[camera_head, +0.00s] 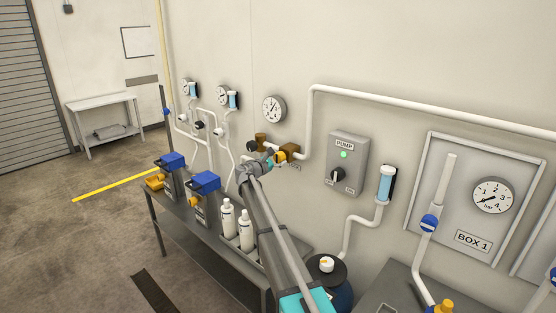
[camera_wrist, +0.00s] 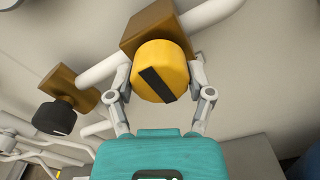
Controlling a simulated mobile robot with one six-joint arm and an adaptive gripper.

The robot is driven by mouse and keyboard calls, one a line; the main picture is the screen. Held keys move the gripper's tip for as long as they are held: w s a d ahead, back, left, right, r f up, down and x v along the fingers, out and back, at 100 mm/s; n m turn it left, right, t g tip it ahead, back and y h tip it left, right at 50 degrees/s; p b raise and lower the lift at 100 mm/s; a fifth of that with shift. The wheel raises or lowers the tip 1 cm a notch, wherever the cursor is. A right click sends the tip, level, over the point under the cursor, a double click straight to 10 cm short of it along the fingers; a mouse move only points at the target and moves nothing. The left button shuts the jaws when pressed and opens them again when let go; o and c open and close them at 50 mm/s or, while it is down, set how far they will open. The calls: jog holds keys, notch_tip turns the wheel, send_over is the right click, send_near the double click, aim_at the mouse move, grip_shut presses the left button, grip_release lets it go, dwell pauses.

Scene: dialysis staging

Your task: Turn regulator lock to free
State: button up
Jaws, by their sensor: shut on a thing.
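A yellow round knob (camera_wrist: 160,65) with a black diagonal stripe sits on a brown brass body (camera_wrist: 152,25) on the white wall pipe. I take it to be the regulator lock; no lettering on it is readable. The stripe runs from upper left to lower right in the wrist view. My gripper (camera_wrist: 161,78) has one finger on each side of the knob and is shut on it. In the head view my gripper (camera_head: 270,161) reaches the yellow knob (camera_head: 281,156) below a round gauge (camera_head: 274,109); the arm partly hides this spot.
A second brass body with a black knob (camera_wrist: 55,117) is close to the left of my gripper. A pump box (camera_head: 347,164) with a green light is on the wall to the right. Two white bottles (camera_head: 246,231) stand on the bench below, left of my arm.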

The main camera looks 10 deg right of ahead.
jog(key=shift+m, duration=0.5)
jog(key=m, duration=0.3)
jog(key=shift+m, duration=0.3)
jog(key=m, duration=0.4)
jog(key=shift+m, duration=0.3)
jog(key=m, duration=0.4)
jog(key=shift+r, duration=0.1)
jog(key=m, duration=0.4)
jog(key=shift+m, duration=0.4)
jog(key=o, duration=1.1)
